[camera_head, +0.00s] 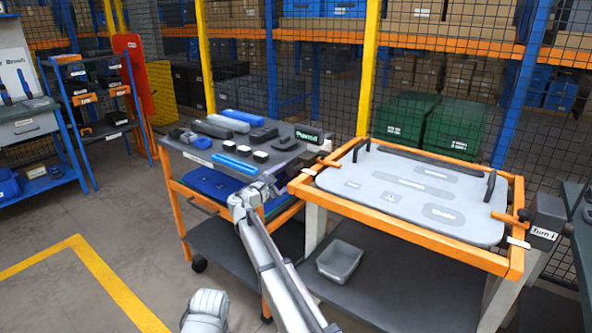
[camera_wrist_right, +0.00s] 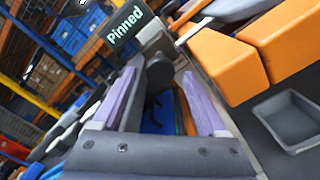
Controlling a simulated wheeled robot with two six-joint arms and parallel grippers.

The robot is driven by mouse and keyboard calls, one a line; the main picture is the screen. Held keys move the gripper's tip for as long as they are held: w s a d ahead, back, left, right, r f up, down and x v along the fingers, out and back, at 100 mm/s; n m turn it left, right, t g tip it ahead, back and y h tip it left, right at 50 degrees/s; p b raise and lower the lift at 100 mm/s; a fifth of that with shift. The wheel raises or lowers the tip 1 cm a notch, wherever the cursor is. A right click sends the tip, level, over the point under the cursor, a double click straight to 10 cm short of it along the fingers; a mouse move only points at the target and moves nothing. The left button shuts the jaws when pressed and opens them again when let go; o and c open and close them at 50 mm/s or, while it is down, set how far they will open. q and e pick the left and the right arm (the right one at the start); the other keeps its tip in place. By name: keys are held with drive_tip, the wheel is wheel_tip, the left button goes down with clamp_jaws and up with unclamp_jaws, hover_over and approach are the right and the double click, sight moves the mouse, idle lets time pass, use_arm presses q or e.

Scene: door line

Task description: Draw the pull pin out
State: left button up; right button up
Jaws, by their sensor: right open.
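A dark box with a lit green sign reading "Pinned" (camera_head: 307,136) stands at the left end of the orange-framed table. The sign also shows in the wrist view (camera_wrist_right: 125,27). My right gripper (camera_head: 284,174) is just in front of and below this sign, by the frame's left corner. In the wrist view my right gripper (camera_wrist_right: 168,92) is open, its two purple-grey fingers apart. A dark rounded knob (camera_wrist_right: 159,72), apparently the pull pin's, shows between the fingers. I cannot tell whether they touch it. In the head view the knob is not clear. My left gripper is out of view.
The orange frame (camera_head: 375,207) holds a grey panel (camera_head: 350,185) with dark handles. A "Turn 1" box (camera_head: 545,222) is at its right. A grey bin (camera_head: 340,262) sits on the lower shelf. A tool-covered cart (camera_head: 185,150) stands left. Floor at left is clear.

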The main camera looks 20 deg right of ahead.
sight(296, 169)
drive_tip(key=x, duration=0.6)
clamp_jaws()
idle(0.5)
idle(0.8)
